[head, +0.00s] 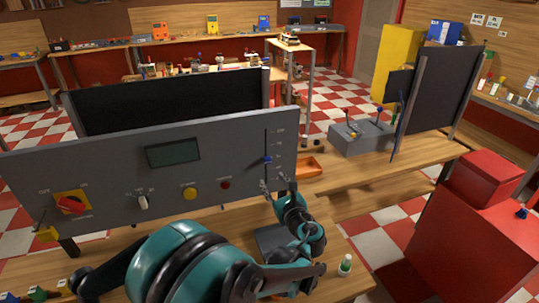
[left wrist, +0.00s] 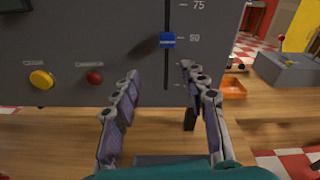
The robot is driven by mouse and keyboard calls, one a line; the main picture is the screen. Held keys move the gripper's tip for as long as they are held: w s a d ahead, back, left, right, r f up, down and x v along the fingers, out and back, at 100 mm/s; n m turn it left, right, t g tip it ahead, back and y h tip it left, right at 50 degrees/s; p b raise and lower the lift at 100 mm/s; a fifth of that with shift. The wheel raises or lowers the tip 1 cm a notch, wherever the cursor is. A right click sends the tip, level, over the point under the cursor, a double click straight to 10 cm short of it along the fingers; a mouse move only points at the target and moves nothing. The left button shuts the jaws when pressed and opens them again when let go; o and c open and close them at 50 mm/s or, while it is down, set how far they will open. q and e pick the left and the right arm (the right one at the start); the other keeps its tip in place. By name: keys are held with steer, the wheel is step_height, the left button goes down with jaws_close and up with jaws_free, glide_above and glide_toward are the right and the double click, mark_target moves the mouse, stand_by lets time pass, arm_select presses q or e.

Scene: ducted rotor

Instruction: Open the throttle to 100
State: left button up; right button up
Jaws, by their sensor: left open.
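The throttle is a vertical slider on a grey control panel (head: 105,160), with a blue knob (head: 267,160) on a dark slot with a numbered scale. In the left wrist view the knob (left wrist: 167,40) sits level with the 50 mark, and the 75 mark is above it. My left gripper (head: 275,184) is in front of the panel, below the knob. In the left wrist view its two fingers (left wrist: 160,72) are open and apart, with the lower slot between them and nothing held. The knob is above the fingertips, clear of them. My right gripper is not in view.
The panel also carries a dark display (head: 173,152), a red rotary switch (head: 71,204), a yellow button (head: 190,193) and a red button (head: 226,184). An orange tray (head: 309,166) lies on the bench at right. A grey lever box (head: 362,137) stands beyond it.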

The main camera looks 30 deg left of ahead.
mark_target(268, 161)
arm_select(q)
steer(key=w+a, duration=0.2)
steer(key=w+a+r+m, duration=0.1)
steer(key=w, duration=0.1)
steer(key=w+a+m+y+b, duration=0.1)
steer(key=w+a, duration=0.1)
steer(key=shift+w+a+r+t, duration=0.2)
steer(key=shift+a+r+t, duration=0.05)
steer(key=shift+a+t, duration=0.15)
steer(key=shift+r, duration=0.1)
jaws_close()
